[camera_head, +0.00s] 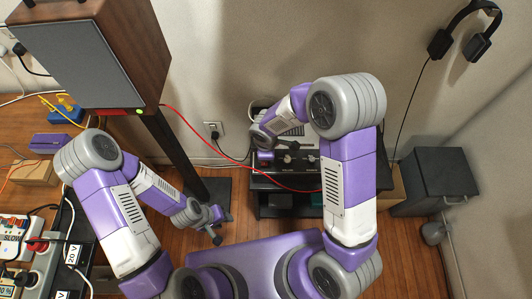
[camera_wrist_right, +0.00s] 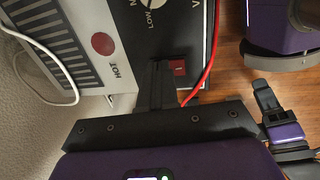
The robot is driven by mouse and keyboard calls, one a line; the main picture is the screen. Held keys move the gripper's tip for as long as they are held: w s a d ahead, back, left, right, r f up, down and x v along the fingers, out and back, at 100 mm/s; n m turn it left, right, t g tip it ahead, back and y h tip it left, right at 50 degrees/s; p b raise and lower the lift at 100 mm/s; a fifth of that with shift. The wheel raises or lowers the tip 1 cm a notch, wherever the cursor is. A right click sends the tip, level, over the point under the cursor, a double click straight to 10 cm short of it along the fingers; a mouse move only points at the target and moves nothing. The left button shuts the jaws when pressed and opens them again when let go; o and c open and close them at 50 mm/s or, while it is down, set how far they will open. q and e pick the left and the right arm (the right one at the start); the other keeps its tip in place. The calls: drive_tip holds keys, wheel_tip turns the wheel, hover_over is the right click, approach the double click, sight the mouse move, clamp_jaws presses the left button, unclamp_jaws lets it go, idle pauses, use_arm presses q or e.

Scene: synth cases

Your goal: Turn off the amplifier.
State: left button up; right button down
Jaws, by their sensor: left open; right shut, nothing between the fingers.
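The amplifier (camera_head: 301,166) stands on a black stand against the wall, partly hidden by my right arm. In the right wrist view its top (camera_wrist_right: 85,30) is pale with dark vents, a red round mark and the word HOT. Its black front panel has a knob marked LOW and a red switch (camera_wrist_right: 178,67). My right gripper (camera_wrist_right: 157,82) is shut and empty, its fingertips beside the switch; contact cannot be told. My left gripper (camera_head: 216,226) is open and empty, low and left of the stand; it also shows in the right wrist view (camera_wrist_right: 268,105).
A red cable (camera_head: 205,140) runs from the tall speaker (camera_head: 75,60) past the amplifier's front. A dark cabinet (camera_head: 440,180) stands at right, and headphones (camera_head: 465,35) hang on the wall. Power strips and wires (camera_head: 40,260) crowd the lower left.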

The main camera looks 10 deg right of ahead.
drive_tip(key=shift+f, duration=0.3)
drive_tip(key=shift+s, duration=0.2)
drive_tip(key=shift+s+f+b, duration=0.1)
drive_tip(key=shift+s+b, duration=0.25)
drive_tip(key=shift+b, duration=0.1)
drive_tip(key=shift+s+a, duration=0.15)
drive_tip(key=shift+s, duration=0.2)
